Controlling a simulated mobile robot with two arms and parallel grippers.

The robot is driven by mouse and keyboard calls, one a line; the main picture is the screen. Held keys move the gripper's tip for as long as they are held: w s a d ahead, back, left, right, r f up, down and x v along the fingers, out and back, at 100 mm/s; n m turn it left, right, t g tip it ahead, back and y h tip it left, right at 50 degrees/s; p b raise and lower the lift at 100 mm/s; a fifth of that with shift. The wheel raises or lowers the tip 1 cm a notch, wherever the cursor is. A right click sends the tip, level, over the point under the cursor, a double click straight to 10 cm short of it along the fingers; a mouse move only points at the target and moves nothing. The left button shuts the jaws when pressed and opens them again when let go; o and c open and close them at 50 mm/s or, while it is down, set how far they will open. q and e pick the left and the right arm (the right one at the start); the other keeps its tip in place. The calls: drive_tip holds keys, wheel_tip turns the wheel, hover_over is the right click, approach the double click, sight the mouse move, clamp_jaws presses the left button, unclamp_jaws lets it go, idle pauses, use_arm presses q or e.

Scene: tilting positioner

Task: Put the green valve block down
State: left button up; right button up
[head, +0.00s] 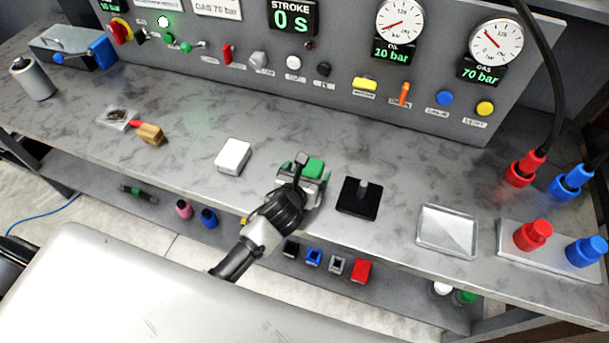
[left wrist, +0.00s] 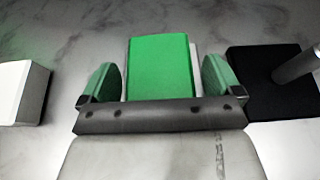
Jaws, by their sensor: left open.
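The green valve block (head: 315,167) sits on the grey worktop near its front edge. In the left wrist view the green valve block (left wrist: 160,66) shows its flat green top, with pale grey edges at its sides. My left gripper (head: 309,178) is at the block, and its fingers (left wrist: 160,84) stand on either side of it. A gap shows between each green-padded finger and the block, so the gripper is open. The block's underside is hidden, so I cannot tell exactly what it rests on. My right gripper is not in view.
A white block (head: 233,155) lies left of the gripper. The control panel (head: 330,75) rises behind. A lower shelf (head: 165,195) holds several small parts.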

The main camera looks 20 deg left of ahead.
use_arm(q)
drive_tip(key=v, duration=1.2)
drive_tip(key=shift+b, duration=0.4)
